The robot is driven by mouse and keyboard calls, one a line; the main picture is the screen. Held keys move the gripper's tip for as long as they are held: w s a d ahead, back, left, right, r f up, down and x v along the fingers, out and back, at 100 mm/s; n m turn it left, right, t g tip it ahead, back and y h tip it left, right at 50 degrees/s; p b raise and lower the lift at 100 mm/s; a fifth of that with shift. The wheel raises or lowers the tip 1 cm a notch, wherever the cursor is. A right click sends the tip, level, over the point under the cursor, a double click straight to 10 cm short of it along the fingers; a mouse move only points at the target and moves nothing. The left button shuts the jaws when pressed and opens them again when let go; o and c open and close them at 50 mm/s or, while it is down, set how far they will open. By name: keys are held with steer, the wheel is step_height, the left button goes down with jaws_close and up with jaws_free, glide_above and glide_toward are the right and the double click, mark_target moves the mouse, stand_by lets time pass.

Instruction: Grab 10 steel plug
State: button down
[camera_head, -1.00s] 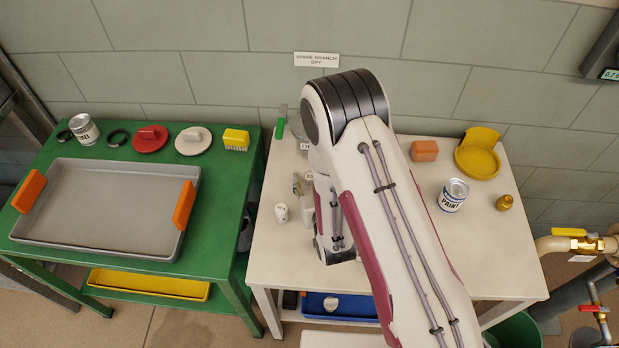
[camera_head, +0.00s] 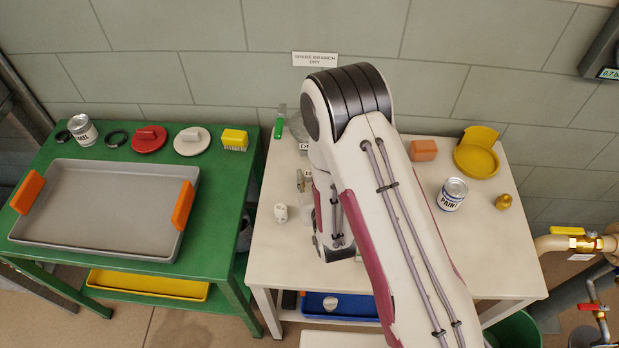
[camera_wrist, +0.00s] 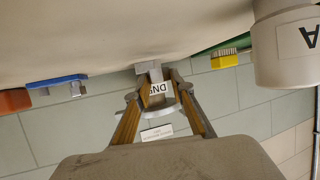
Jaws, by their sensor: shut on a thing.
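My gripper (camera_wrist: 158,80) shows in the wrist view, its two yellow-lined fingers closed around a small grey steel piece (camera_wrist: 150,68), which I take for the steel plug. The fingers hide much of it, and I cannot tell if it touches the table. In the head view my arm hides most of the gripper. A small metal part with a "10" label (camera_head: 307,174) shows just left of the arm, on the white table (camera_head: 270,255).
A white container (camera_head: 280,213) stands close by at the left. A paint can (camera_head: 452,194), orange block (camera_head: 423,150), yellow dish (camera_head: 477,159) and brass piece (camera_head: 503,202) are at the right. The green table (camera_head: 215,255) holds a grey tray (camera_head: 95,245).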

mark_target(310, 178)
steer(key=shift+r, duration=4.35)
